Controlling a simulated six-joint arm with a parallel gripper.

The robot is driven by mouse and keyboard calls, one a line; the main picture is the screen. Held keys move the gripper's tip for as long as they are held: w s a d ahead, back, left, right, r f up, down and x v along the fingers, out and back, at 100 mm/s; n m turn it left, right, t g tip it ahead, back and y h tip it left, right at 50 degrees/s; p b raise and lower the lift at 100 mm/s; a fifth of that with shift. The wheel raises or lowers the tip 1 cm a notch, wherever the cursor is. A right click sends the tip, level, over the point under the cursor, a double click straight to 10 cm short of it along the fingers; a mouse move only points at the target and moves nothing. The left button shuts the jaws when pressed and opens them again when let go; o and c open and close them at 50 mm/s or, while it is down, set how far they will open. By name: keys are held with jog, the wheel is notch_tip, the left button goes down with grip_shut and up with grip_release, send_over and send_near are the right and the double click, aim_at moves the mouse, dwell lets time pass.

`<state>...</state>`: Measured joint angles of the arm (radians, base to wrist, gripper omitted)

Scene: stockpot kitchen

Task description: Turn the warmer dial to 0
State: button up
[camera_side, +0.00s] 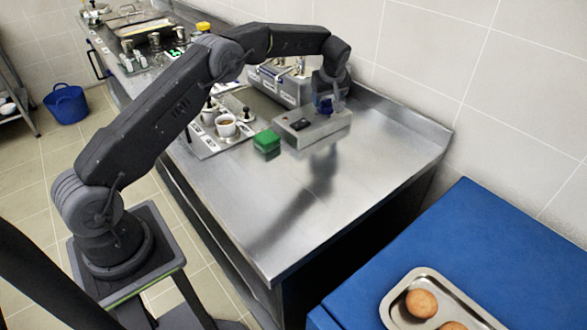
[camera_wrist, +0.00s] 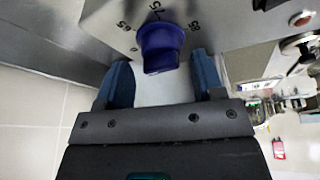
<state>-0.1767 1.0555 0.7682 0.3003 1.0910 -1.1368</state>
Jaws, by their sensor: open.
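The warmer (camera_side: 318,133) is a grey metal box on the steel counter, with a dark switch on its top. Which mark the dial points at cannot be told. My gripper (camera_wrist: 163,78) is open, its two blue fingers on either side of the dial and slightly short of it, with gaps between. In the side view my gripper (camera_side: 326,103) is at the warmer's top, and the dial is largely hidden there.
A green block (camera_side: 267,142) stands just left of the warmer. The steel counter in front (camera_side: 290,215) is clear. A tiled wall is behind. A blue table (camera_side: 480,235) with a tray of round brown items is at lower right.

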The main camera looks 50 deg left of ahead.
jog(key=shift+r, duration=2.05)
jog(key=shift+r, duration=0.1)
jog(key=s+d+r+m+t+h, duration=0.1)
jog(key=s+d+r+m, duration=0.3)
jog(key=s+r, duration=0.5)
jog(key=s+d+r+m+t+h, duration=0.1)
jog(key=s+d+r+m, duration=0.2)
jog(key=s+d+r, duration=0.4)
jog(key=s+d+f+m, duration=0.1)
jog(key=s+m, duration=0.1)
jog(key=s, duration=0.7)
jog(key=s+d+f+m+t+h, duration=0.1)
jog(key=s+d+m, duration=0.1)
jog(key=s, duration=0.7)
jog(key=s+d+f+m, duration=0.1)
jog(key=s+d+m, duration=0.1)
jog(key=s, duration=0.7)
jog(key=shift+s+f+m+h, duration=0.15)
jog(key=shift+f+m+h, duration=0.15)
jog(key=shift+f+m, duration=0.1)
